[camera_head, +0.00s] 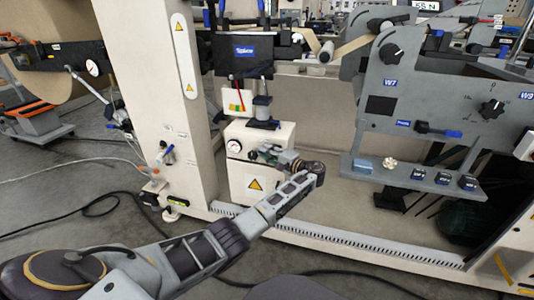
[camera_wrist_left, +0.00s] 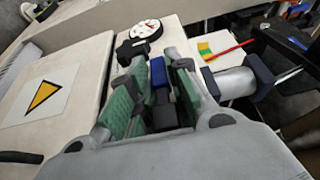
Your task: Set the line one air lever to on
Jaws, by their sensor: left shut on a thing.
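My left gripper (camera_head: 268,154) reaches the front of a cream cabinet (camera_head: 240,190), beside a round pressure gauge (camera_head: 234,146). In the left wrist view the gripper's green-padded fingers (camera_wrist_left: 157,88) stand on both sides of a blue lever handle (camera_wrist_left: 158,71) and are shut on it. The lever's pivot and dark valve body are partly hidden between the fingers. The gauge (camera_wrist_left: 146,29) and a black fitting (camera_wrist_left: 132,50) lie just beyond the fingertips. No label naming the lever can be read. In the head view the gripper hides the lever. My right gripper is not in view.
A yellow warning label (camera_head: 256,184) is on the cabinet front. A grey control panel (camera_head: 440,100) with knobs and a button shelf (camera_head: 410,178) stands to the right. Cables lie on the floor.

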